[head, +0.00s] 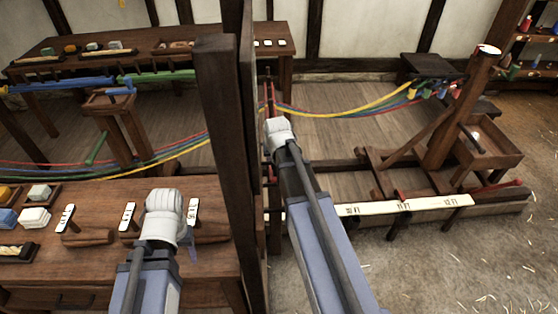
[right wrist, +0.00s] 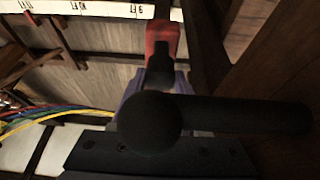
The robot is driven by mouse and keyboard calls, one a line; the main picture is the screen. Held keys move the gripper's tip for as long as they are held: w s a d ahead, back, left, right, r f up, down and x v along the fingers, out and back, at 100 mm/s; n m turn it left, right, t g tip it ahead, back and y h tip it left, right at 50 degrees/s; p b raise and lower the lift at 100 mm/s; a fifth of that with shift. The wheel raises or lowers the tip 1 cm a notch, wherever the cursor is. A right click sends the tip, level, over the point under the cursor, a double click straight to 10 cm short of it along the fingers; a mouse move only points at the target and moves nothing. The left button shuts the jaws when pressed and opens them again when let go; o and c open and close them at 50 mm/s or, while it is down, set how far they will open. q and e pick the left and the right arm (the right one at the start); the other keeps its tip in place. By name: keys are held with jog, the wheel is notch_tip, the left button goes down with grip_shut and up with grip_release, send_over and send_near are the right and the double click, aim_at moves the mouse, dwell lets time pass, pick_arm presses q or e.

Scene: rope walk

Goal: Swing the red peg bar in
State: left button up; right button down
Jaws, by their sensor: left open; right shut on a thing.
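A thin upright red bar (head: 271,92) shows beside the dark post in the head view, where the coloured ropes (head: 340,110) pass. I take it for the red peg bar; most of it is hidden by my right arm. In the right wrist view a red end piece (right wrist: 163,42) sits at the jaws of my right gripper (right wrist: 155,85), which is shut on it; a dark knob and rod cover part of the grip. My right gripper (head: 279,128) is at the post in the head view. My left gripper (head: 165,207) is open above the front bench, its fingertips mostly hidden.
The tall dark post (head: 222,130) stands between my arms. The front bench (head: 130,262) holds wooden handles, white labels and coloured blocks. A white marked rule (head: 400,207) runs along a low rail at right. A wooden stand (head: 455,115) holds the ropes' far ends.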

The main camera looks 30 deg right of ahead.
jog(key=shift+a, duration=0.1)
dwell(0.3)
jog(key=shift+c, duration=2.1)
grip_release()
jog(key=p+v, duration=0.7)
jog(key=shift+r, duration=0.35)
notch_tip(320, 180, up, 9)
jog(key=p, duration=0.9)
jog(key=shift+r, duration=0.15)
jog(key=shift+r+p, duration=0.1)
jog(key=shift+p, duration=0.3)
